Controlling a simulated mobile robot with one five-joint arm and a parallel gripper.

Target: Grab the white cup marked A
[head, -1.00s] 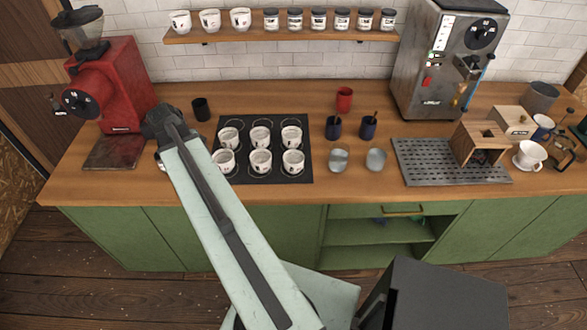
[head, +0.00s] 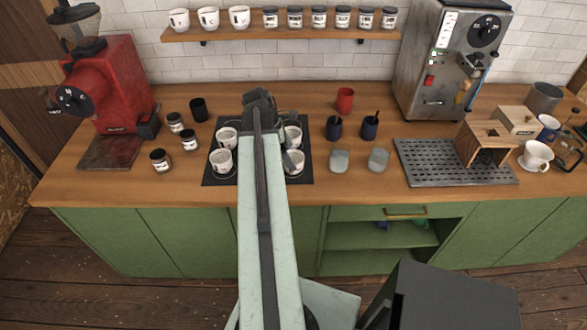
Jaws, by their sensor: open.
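White cups with dark marks stand on a black mat (head: 208,179) on the counter. In the head view I see a left back cup (head: 226,138), a left front cup (head: 221,161), a right back cup (head: 293,136) and a right front cup (head: 294,162). The middle of the mat is hidden behind my arm. The marks are too small to read, so I cannot tell which cup is A. My gripper (head: 278,140) is over the mat's middle, mostly hidden by my arm. It is open, and I see no cup held.
Three white cups (head: 209,18) and several jars stand on the wall shelf (head: 285,34). Small dark-lidded jars (head: 161,160) stand near the red grinder (head: 105,90). Two glasses (head: 339,161) and dark cups (head: 369,128) stand right of the mat. A metal machine (head: 445,70) is further right.

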